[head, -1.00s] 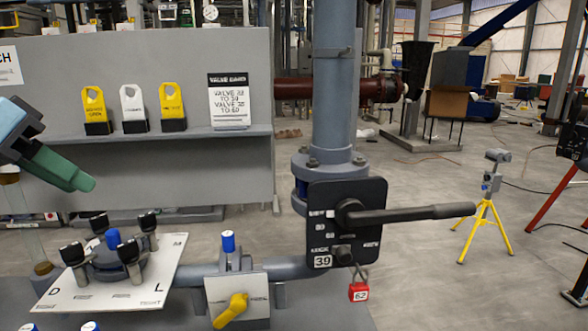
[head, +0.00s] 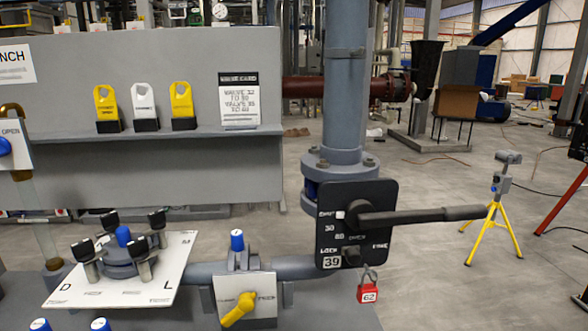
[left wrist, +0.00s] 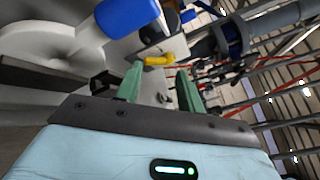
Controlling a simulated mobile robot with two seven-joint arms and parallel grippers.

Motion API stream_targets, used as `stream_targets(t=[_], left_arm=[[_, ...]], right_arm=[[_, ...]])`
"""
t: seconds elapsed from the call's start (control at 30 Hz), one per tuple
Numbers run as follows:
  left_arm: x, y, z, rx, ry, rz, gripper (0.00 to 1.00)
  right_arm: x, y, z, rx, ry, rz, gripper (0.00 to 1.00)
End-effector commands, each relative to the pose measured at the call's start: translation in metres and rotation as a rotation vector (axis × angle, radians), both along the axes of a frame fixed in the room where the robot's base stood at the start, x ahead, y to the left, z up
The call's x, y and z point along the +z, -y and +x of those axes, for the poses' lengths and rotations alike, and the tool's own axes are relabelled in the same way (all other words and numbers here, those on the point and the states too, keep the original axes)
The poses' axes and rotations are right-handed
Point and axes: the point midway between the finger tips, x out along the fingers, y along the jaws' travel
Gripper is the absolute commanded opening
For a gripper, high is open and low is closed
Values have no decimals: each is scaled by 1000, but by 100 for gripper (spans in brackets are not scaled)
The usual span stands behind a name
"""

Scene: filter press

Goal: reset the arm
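My left gripper (left wrist: 158,88) shows in the left wrist view, its two green fingers apart with nothing between them. The left arm does not show in the head view. Beyond the fingers in the wrist view are a yellow handle (left wrist: 158,60) and a blue knob (left wrist: 127,14). My right gripper is in neither view.
A lever valve (head: 352,235) with a long black handle (head: 430,215) and red padlock (head: 369,291) stands at centre right. A white plate (head: 172,270) with black clamps, a yellow-handled valve (head: 238,308) and a grey panel (head: 180,75) with tags stand left.

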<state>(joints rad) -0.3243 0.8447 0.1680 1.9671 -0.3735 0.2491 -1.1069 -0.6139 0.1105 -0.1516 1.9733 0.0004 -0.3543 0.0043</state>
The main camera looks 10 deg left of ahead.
Motion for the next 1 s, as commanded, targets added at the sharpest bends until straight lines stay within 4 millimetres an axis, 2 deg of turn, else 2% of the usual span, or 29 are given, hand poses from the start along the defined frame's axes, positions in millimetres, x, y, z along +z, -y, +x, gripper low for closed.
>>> stream_targets(t=[0.03,0.2,0.3,0.43,0.5,0.6,0.7,0.8,1.0], left_arm=[[-29,5,-14,74,-102,-164,38],[-120,32,-66,340,-434,-724,38],[-166,60,-103,507,-609,-1043,38],[-212,106,-151,724,-803,-1424,38],[-229,131,-173,831,-885,-1594,38],[-244,160,-198,955,-969,-1780,38],[-251,180,-212,1035,-1018,-1895,38],[-254,188,-219,1073,-1040,-1944,38],[-254,189,-220,1080,-1043,-1953,38]], right_arm=[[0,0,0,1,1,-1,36],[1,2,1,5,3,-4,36],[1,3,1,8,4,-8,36],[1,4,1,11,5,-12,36],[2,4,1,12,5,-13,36],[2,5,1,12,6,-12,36],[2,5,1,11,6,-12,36],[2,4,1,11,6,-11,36],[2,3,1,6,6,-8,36]])
